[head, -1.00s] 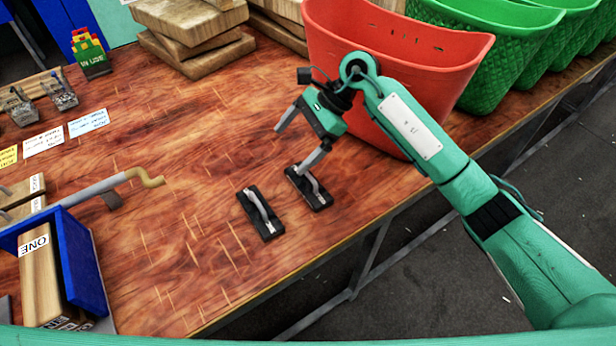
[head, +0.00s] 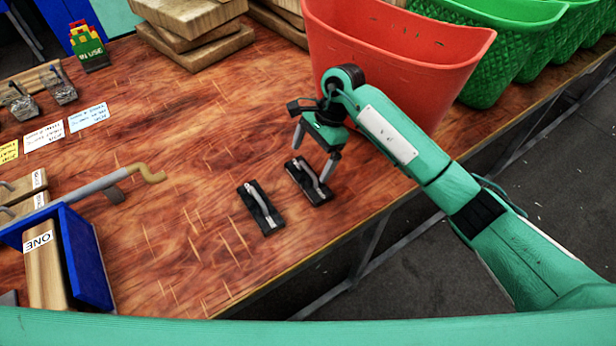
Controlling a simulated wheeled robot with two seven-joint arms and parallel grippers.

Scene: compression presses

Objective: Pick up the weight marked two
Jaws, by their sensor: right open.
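Two black blocks with grey bar handles lie side by side on the wooden table, the left black block (head: 272,221) and the right black block (head: 296,171). No number is readable on either, so I cannot tell which is marked two. My right gripper (head: 311,164) is open and empty, with its fingers pointing down over the right black block. One finger is near the handle of that block; I cannot tell if it touches. My left gripper is not in view.
A red bin (head: 395,60) stands just behind my right gripper, with green bins (head: 495,60) to its right. A blue press (head: 85,260) with a wooden block labelled ONE (head: 45,275) is at the left. The table's front edge is close to the black blocks.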

